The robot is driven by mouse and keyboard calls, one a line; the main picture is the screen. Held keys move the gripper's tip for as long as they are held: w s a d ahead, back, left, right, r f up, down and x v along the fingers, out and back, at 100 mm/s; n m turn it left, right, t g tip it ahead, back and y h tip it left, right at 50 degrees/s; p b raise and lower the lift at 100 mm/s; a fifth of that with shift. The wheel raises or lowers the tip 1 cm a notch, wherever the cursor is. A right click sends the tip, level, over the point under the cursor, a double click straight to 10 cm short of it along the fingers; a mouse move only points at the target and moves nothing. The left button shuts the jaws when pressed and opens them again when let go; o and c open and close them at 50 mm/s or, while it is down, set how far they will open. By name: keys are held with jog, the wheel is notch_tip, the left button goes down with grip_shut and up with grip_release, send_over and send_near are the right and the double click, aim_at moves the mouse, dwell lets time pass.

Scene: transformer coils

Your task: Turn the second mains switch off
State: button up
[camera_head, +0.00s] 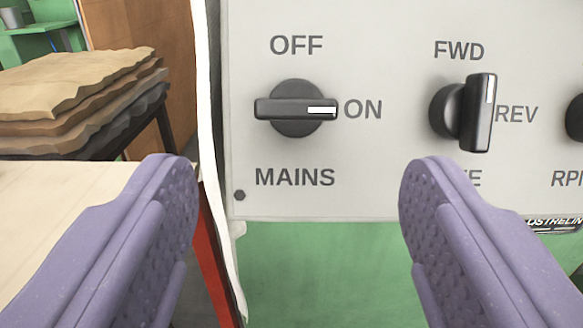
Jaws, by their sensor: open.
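A black rotary mains switch (297,108) sits on the light grey control panel (370,190), above the printed word MAINS. Its handle lies horizontal, and its white mark points right to ON; OFF is printed above it. My gripper (298,190) is open and empty, with its two purple fingers apart in the lower picture. The switch shows higher up in the picture, between the lines of the two fingertips, and neither finger touches it. Only one switch marked MAINS is in view.
A second black knob (467,113), marked FWD and REV, stands upright to the right. A third knob (576,117) is cut by the right edge. Stacked brown sheets (75,95) lie at the left, behind a pale tabletop (60,200). Green machine housing (320,270) is below the panel.

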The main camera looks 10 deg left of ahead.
aim_at(297, 111)
jog(key=b+x, duration=0.1)
jog(key=x, duration=0.5)
jog(key=shift+w+a, duration=0.15)
jog(key=shift+w, duration=0.2)
jog(key=c, duration=1.1)
jog(key=shift+o, duration=0.2)
jog(key=shift+n+y, duration=0.3)
jog(key=shift+n, duration=0.1)
jog(key=n+g+y+p, duration=0.1)
jog(key=n+y, duration=0.1)
jog(key=n, duration=0.2)
jog(key=shift+r+n, duration=0.1)
jog(key=shift+n, duration=0.3)
jog(key=n+g, duration=0.1)
jog(key=n, duration=0.1)
jog(key=n+g+y+p, duration=0.1)
jog(key=n, duration=0.2)
jog(key=shift+d+r+y+p, duration=0.1)
jog(key=shift+d+y+p, duration=0.1)
jog(key=shift+y+p, duration=0.1)
jog(key=n+g+p, duration=0.1)
jog(key=n, duration=0.2)
jog(key=n+g+p, duration=0.1)
jog(key=n, duration=0.2)
jog(key=shift+w+r+y, duration=0.1)
jog(key=shift+r+y, duration=0.05)
jog(key=shift+y, duration=0.15)
jog(key=shift+n+g+p, duration=0.7)
jog(key=shift+n+p, duration=0.3)
jog(key=shift+n, duration=1.1)
